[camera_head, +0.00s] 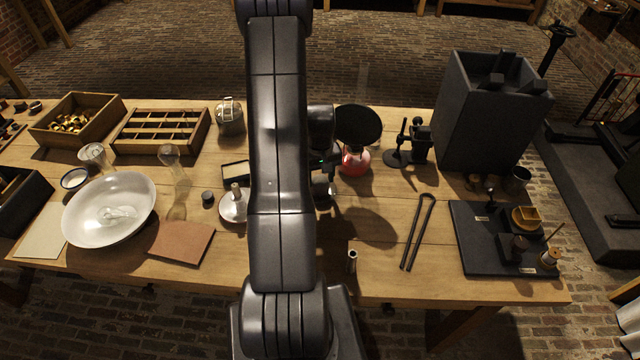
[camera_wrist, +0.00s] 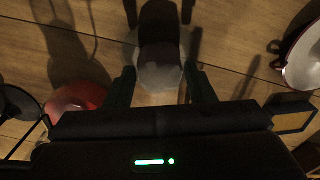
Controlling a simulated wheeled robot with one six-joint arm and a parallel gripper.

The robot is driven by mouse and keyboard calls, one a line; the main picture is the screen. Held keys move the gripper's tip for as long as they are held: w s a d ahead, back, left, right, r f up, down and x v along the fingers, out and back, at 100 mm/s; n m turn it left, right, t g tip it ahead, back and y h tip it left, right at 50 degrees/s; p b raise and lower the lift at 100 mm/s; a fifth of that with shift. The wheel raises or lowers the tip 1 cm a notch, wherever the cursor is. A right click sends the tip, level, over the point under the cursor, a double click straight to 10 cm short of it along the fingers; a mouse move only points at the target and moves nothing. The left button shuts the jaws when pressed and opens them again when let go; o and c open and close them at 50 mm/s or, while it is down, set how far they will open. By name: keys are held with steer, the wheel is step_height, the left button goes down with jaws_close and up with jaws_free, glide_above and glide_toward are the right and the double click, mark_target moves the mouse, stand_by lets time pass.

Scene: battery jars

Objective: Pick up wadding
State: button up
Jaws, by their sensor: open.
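A pale crumpled lump (camera_head: 117,214) that looks like wadding lies in the wide white bowl (camera_head: 140,192) on the left of the table. My gripper (camera_wrist: 160,88) is open. In the head view my arm largely hides it, near the table's middle, well to the right of the bowl. In the wrist view a dark-topped object with a cloudy, glassy-looking lower part (camera_wrist: 160,72) shows between and beyond the fingers. I cannot tell what it is or whether the fingers touch it. The bowl is not recognisable in the wrist view.
A red vessel (camera_head: 355,163) stands right of my gripper beneath a black disc (camera_head: 358,125). Glass vessels (camera_head: 173,165) stand behind the bowl, and a brown sheet (camera_head: 182,242) lies to its right. Tongs (camera_head: 418,232) and a large dark box (camera_head: 485,115) are at right. The front centre-right is mostly clear.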

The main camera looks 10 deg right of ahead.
mark_target(320, 180)
steer(key=shift+f+p, duration=0.4)
steer(key=shift+f, duration=1.4)
steer(key=c, duration=0.6)
steer(key=shift+r, duration=0.15)
step_height(320, 180, up, 10)
steer(key=shift+f+b, duration=0.15)
steer(key=shift+b, duration=0.85)
